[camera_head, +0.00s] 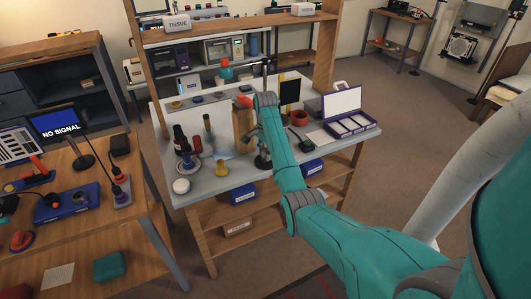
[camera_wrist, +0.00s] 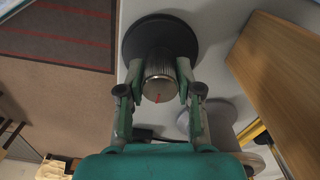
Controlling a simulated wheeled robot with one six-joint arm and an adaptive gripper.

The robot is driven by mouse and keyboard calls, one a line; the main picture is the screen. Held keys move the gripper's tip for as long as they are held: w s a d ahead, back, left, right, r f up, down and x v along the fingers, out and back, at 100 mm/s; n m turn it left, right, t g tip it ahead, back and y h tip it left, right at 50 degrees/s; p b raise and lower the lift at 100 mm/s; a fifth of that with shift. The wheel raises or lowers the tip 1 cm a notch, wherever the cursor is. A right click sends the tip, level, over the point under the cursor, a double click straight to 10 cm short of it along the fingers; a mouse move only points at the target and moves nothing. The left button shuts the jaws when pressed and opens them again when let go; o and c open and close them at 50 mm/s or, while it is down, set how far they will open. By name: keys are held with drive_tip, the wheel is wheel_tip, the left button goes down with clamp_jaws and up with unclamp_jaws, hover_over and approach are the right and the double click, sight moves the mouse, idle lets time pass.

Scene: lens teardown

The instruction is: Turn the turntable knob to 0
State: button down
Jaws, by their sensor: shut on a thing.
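The turntable knob (camera_wrist: 160,70) is a ribbed grey cylinder standing on a round black base (camera_wrist: 133,40). A short red mark shows on the near end of the knob, running roughly up and down in the wrist view. My gripper (camera_wrist: 160,90) has one green-and-grey finger on each side of the knob and is shut on it. No number or scale around the knob is readable. In the head view my arm covers most of this spot, and I cannot make out the knob there.
A red cup (camera_head: 299,118) and an open case (camera_head: 343,102) are at the right. A wooden board (camera_wrist: 275,75) stands close right of the knob in the wrist view.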

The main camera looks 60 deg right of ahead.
drive_tip(key=n, duration=0.8)
drive_tip(key=shift+n, duration=0.3)
drive_tip(key=n, duration=0.4)
drive_tip(key=shift+n, duration=2.5)
drive_tip(key=c, duration=0.8)
unclamp_jaws()
drive_tip(key=shift+o, duration=0.2)
